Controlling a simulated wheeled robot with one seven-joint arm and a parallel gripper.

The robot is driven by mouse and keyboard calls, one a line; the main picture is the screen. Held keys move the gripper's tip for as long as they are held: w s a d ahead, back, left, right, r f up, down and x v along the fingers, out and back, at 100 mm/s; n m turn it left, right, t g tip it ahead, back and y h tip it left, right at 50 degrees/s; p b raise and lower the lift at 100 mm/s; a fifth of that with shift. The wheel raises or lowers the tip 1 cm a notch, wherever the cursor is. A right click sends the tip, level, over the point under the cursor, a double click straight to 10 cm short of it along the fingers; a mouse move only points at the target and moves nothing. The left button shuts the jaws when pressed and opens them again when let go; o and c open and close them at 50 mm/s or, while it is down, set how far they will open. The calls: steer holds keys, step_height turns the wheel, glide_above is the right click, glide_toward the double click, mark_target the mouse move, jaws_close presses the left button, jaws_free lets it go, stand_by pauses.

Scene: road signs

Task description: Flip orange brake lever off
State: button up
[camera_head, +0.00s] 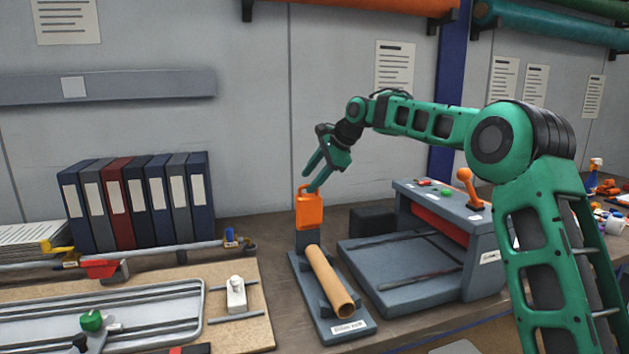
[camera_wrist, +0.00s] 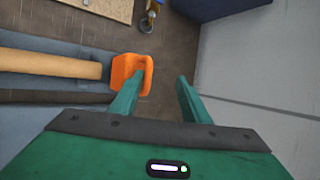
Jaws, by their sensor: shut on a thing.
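An orange lever (camera_head: 310,212) with a looped handle stands upright at the back end of a grey base holding a tan tube. It also shows in the wrist view (camera_wrist: 123,72), left of centre. My gripper (camera_head: 310,181) is at the top of this lever, reaching down from the upper right. In the wrist view one finger of my gripper (camera_wrist: 157,84) overlaps the handle's loop. The other finger is to the right, with a visible gap between it and the orange handle. The exact contact is hard to see.
The tan tube (camera_head: 328,280) lies in front of the lever. A grey machine (camera_head: 420,260) with an orange knobbed stick (camera_head: 468,186) stands to the right. Binders (camera_head: 138,203) stand at the left, near a metal rail (camera_head: 140,254). The wall is close behind.

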steer(key=shift+w+f, duration=0.4)
steer(key=shift+w, duration=0.1)
steer(key=shift+s+d+r, duration=0.15)
steer(key=shift+s+d, duration=0.05)
steer(key=shift+r, duration=0.15)
steer(key=shift+d+r, duration=0.15)
steer(key=v, duration=0.9)
steer(key=shift+s+r, duration=0.3)
steer(key=shift+s, duration=0.15)
